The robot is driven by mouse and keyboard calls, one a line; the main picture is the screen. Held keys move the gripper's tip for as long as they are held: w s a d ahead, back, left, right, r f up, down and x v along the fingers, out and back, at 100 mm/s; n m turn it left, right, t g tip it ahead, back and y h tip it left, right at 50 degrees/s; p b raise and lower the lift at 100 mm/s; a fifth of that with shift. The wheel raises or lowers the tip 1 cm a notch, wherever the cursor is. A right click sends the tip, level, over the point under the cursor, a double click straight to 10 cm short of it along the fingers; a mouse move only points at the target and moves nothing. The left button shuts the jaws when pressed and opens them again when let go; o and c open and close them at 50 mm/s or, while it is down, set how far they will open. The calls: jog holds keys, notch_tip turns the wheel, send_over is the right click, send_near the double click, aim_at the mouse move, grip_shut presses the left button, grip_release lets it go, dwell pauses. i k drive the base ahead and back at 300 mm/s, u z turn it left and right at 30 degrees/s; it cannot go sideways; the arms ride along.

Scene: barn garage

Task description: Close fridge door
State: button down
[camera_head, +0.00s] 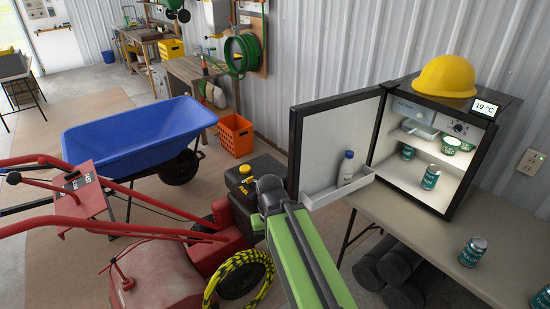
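The small fridge (459,125) stands on a table at the right, its lit white inside showing. Its door (335,130) is wide open and swung out to the left, with the white inner face and lower door shelf (338,190) towards me. A bottle (346,166) stands in that shelf. Cans (431,177) and other items sit inside the fridge. My green and grey arm reaches up from the bottom middle. Its dark end, my gripper (268,187), is just left of the door's lower left edge in the picture. Its fingers cannot be made out; contact with the door is unclear.
A yellow hard hat (446,77) sits on top of the fridge. Cans (473,251) stand on the table (420,225) in front. A red machine (160,275) with handlebars and a blue wheelbarrow (135,135) fill the left. An orange crate (236,134) stands behind.

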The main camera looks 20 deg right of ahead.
aim_at(321, 132)
jog(key=z, duration=0.2)
jog(key=k, duration=0.2)
jog(key=u, duration=0.95)
jog(key=i, duration=0.4)
jog(key=u, duration=0.25)
jog(key=k, duration=0.45)
jog(key=z, duration=0.2)
jog(key=i, duration=0.55)
jog(key=u, duration=0.05)
